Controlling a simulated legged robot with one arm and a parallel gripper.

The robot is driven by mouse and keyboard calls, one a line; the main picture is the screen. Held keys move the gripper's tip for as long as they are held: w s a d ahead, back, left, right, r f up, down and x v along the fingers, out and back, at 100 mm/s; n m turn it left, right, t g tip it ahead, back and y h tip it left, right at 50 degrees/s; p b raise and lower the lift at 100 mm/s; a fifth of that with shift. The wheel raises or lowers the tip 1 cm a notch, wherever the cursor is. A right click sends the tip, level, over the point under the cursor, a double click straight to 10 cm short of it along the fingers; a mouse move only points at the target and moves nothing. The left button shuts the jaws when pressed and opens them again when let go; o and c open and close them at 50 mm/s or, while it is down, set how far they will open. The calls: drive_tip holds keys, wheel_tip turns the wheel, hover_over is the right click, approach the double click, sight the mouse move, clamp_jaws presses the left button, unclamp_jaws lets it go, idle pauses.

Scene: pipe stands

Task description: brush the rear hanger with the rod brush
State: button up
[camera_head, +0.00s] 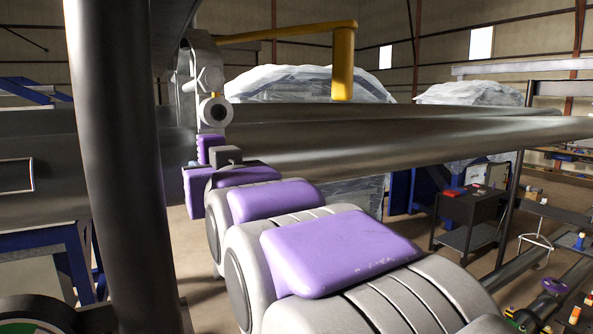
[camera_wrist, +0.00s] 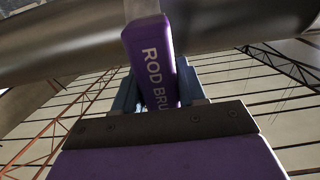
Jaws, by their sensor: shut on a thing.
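The rod brush (camera_wrist: 148,45) is a purple block lettered "ROD BRU…" in the wrist view. My gripper (camera_wrist: 157,90) is shut on it, with a blue-grey jaw on each side. The brush's far end points up towards a large grey pipe; I cannot tell whether it touches. In the head view my arm reaches away to the pipes and mostly hides the gripper. A grey metal fitting with a round end (camera_head: 215,110) hangs by the pipe, just above the arm's far end. It may be the rear hanger, but I cannot tell for sure.
Long grey pipes (camera_head: 400,130) run across the head view behind my arm. A dark upright post (camera_head: 115,160) stands close at left. A yellow bent bar (camera_head: 343,65) hangs above the pipes.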

drive_tip(key=shift+w+d, duration=0.5)
drive_tip(key=shift+d, duration=0.3)
drive_tip(key=shift+s+a+b, duration=0.3)
drive_tip(key=shift+a+b, duration=0.05)
drive_tip(key=shift+a, duration=0.1)
drive_tip(key=b+v, duration=0.3)
drive_tip(key=v, duration=0.6)
idle(0.3)
